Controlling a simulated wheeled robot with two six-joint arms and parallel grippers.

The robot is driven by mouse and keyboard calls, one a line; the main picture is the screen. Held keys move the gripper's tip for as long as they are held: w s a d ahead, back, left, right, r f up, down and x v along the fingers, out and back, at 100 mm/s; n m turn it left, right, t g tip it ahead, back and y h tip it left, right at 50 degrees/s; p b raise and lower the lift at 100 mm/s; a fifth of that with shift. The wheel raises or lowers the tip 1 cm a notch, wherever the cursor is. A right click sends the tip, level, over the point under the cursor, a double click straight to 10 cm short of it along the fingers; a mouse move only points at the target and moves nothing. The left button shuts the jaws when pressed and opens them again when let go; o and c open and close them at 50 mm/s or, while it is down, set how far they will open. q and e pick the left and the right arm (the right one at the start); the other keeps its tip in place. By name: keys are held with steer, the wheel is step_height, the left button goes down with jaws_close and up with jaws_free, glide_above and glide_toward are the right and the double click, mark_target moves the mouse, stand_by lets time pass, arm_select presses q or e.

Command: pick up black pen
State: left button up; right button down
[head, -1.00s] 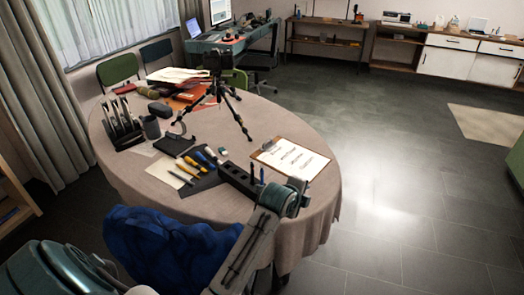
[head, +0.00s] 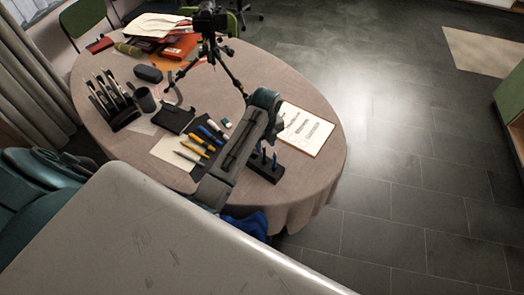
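A slim greyish pen (head: 189,157) lies on the pale sheet beside several yellow and blue tools (head: 204,141); I cannot tell whether it is the black pen. A black block (head: 266,170) with slim blue-dark sticks or pens upright in it stands near the table's front right edge. My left arm reaches over the table between these tools and the block, its teal joint near the clipboard. The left fingers cannot be made out, nor whether they hold anything. My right gripper is not in view.
A tripod (head: 222,60) stands on the round cloth-covered table (head: 300,90). A clipboard (head: 306,130) lies at the right. A black holder (head: 115,108), a grey cup (head: 145,100) and a dark case (head: 149,73) are at the left. A blue thing (head: 243,229) is below the front edge.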

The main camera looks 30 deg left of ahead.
arm_select(q)
steer(key=p, duration=0.3)
glide_above(264, 165)
steer(key=f, duration=0.6)
steer(key=shift+w+a+f, duration=0.1)
steer(key=shift+w+f, duration=0.15)
steer(key=shift+f, duration=0.4)
steer(key=shift+a+f, duration=0.1)
steer(key=shift+f, duration=0.05)
steer(key=c, duration=0.7)
jaws_close()
